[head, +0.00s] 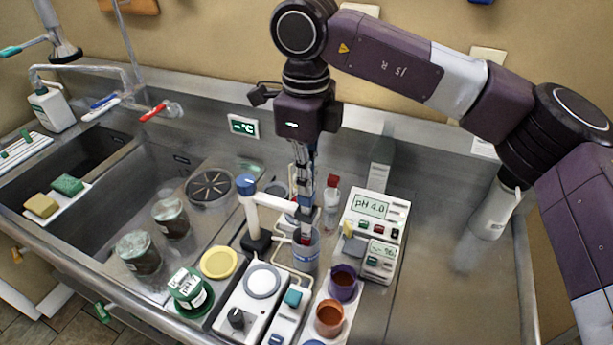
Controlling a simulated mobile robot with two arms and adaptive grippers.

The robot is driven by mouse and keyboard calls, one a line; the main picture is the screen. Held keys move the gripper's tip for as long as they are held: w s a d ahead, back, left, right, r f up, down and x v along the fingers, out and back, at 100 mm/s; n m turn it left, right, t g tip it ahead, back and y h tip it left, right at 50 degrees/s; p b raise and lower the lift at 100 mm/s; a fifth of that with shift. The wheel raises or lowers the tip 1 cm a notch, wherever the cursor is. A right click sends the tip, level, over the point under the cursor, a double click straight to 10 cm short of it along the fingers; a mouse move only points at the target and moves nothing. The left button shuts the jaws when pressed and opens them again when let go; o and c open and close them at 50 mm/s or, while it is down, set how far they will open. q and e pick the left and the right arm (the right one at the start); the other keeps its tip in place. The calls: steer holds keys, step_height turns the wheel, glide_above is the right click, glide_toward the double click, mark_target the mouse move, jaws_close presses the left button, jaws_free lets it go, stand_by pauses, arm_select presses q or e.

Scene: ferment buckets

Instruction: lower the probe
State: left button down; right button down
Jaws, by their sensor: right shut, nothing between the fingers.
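The pH probe (306,220) is a slim upright piece held by the side arm of a white stand (252,208) with a blue top. Its lower end is over or inside a clear beaker (305,254) with a blue band; I cannot tell how deep. My right gripper (304,178) comes down from above, shut and empty, its fingertips close to the top of the probe. Whether they touch it is unclear. The white pH meter (371,209) stands to the right and reads pH 4.0. My left gripper is not in view.
A purple cup (343,283) and an orange-brown cup (330,318) stand in front. A clear red-capped bottle (331,205) is just right of the gripper. A white stirrer plate (250,300), a yellow lid (219,262) and a green jar (190,291) are at left. The right counter is mostly bare.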

steer(key=shift+f+b, duration=0.5)
steer(key=shift+f, duration=0.2)
steer(key=shift+r, duration=0.2)
steer(key=shift+r+p, duration=1.55)
steer(key=shift+r, duration=0.85)
